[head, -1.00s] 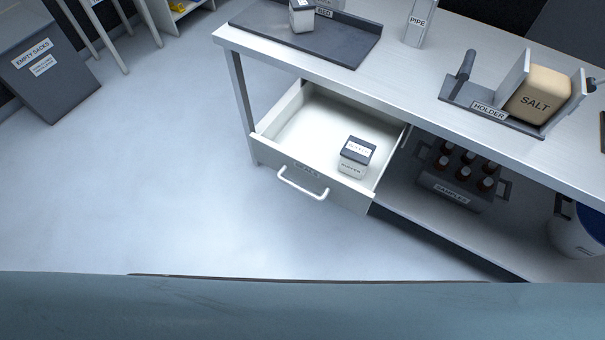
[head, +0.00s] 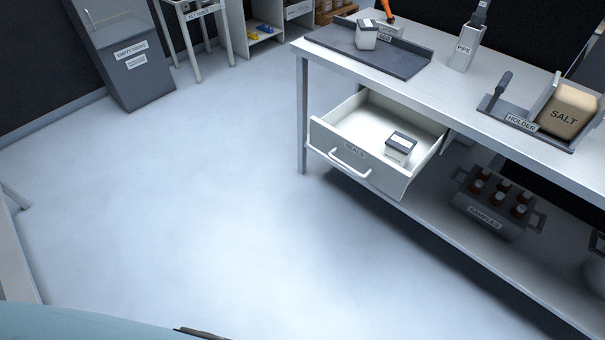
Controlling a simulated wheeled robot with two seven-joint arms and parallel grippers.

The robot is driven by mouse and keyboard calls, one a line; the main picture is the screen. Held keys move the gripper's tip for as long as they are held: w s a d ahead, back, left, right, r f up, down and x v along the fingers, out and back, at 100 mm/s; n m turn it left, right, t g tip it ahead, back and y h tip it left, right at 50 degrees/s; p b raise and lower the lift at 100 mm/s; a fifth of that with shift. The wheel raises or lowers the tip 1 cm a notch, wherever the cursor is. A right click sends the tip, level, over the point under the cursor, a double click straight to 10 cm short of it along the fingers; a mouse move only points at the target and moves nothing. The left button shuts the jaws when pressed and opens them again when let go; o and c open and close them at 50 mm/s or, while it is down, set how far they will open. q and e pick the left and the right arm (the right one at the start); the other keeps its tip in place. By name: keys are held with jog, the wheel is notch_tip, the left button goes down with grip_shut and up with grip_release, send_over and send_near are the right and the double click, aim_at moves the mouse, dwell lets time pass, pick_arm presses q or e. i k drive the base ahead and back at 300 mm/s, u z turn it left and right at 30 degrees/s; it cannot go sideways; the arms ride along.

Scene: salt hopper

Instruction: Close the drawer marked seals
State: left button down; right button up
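The drawer marked seals (head: 352,158) is pulled out from under the workbench in the head view, right of the middle. It has a white front with a bar handle (head: 339,162). A small white box with a dark top (head: 400,147) sits inside it at the right. Neither of my grippers shows in the head view, and nothing touches the drawer.
A samples crate (head: 484,215) stands on the lower shelf. A grey bin (head: 133,65) stands at the back left. The floor before the drawer is clear.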

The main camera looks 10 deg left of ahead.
aim_at(354, 135)
jog(key=u, duration=1.15)
jog(key=k, duration=0.1)
jog(key=z, duration=2.15)
jog(key=i, duration=0.75)
jog(key=u, duration=0.7)
jog(key=i, duration=0.55)
jog(key=u, duration=0.55)
